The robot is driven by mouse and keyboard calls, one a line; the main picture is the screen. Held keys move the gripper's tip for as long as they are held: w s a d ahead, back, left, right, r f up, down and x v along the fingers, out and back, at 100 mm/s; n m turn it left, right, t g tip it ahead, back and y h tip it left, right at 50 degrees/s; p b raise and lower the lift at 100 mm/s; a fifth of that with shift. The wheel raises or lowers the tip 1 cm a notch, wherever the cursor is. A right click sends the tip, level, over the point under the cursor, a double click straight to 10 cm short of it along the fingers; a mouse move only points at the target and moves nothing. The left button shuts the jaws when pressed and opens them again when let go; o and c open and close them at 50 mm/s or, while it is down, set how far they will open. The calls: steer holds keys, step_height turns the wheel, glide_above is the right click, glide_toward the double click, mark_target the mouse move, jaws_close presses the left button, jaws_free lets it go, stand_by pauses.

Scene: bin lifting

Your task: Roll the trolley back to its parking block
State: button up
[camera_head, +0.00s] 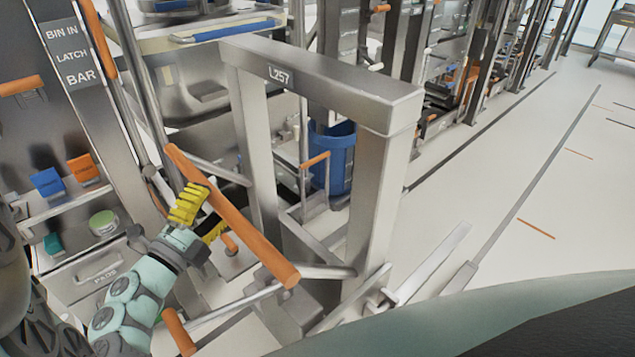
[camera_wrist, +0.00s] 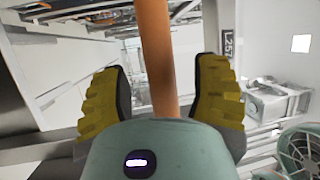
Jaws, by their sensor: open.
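The trolley shows as a grey metal frame (camera_head: 330,82) marked L257, with a long orange push handle (camera_head: 250,240) joined to it by metal rods. My gripper (camera_head: 203,216), with ridged yellow fingers, is open at the handle's left part. In the wrist view the orange handle (camera_wrist: 155,50) runs between the two open fingers (camera_wrist: 160,88), with a visible gap on each side. The palm hides the handle's near end there. I cannot tell which thing is the parking block. The trolley's wheels are not clearly seen.
A post with a "BIN IN LATCH BAR" sign (camera_head: 72,52) and a shelf with small coloured boxes (camera_head: 85,168) stand at the left. A blue bin (camera_head: 331,155) is behind the frame. A metal floor rail (camera_head: 432,262) lies right of the frame. Open floor (camera_head: 560,190) extends right.

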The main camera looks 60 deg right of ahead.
steer(key=x, duration=0.3)
steer(key=shift+s+d+r, duration=0.1)
steer(key=shift+d, duration=0.3)
jaws_close()
stand_by(0.3)
stand_by(0.4)
